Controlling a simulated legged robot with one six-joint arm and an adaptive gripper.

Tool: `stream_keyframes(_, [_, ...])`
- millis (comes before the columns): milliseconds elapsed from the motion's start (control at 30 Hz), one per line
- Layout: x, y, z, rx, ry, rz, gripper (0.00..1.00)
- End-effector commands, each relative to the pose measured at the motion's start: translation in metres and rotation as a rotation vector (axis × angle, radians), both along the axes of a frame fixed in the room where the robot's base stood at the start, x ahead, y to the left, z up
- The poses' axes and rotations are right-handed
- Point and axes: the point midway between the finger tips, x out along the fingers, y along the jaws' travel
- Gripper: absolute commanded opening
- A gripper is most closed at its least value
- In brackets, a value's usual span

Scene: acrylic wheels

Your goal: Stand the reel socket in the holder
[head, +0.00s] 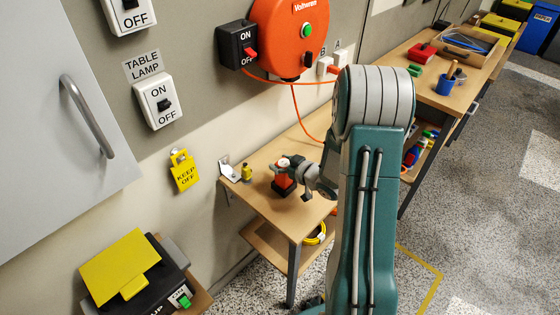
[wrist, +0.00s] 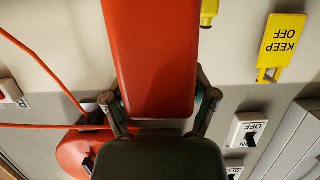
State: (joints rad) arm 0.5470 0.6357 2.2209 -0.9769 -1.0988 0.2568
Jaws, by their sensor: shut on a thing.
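The orange reel socket (head: 284,181) is at my gripper (head: 292,165), over the small wooden table. In the wrist view the reel socket (wrist: 152,55) is a large orange block between the two fingers of my gripper (wrist: 158,100), which is shut on it. A black base (head: 283,190), which looks like the holder, shows right under the socket on the tabletop. I cannot tell whether the socket is seated in it or just above it. My gripper partly hides the socket's top.
The orange cable reel (head: 285,25) hangs on the wall, its orange cable (head: 297,112) trailing down. The tabletop (head: 270,208) is clear in front. A workbench (head: 428,92) stands at the right.

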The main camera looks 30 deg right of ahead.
Motion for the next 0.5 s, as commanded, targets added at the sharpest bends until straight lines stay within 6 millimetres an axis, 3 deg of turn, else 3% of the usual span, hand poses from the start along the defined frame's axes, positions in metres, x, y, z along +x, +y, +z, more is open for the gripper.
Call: stream_keyframes(500, [0.0, 0.0, -0.011, 0.0, 0.0, -0.001, 0.17])
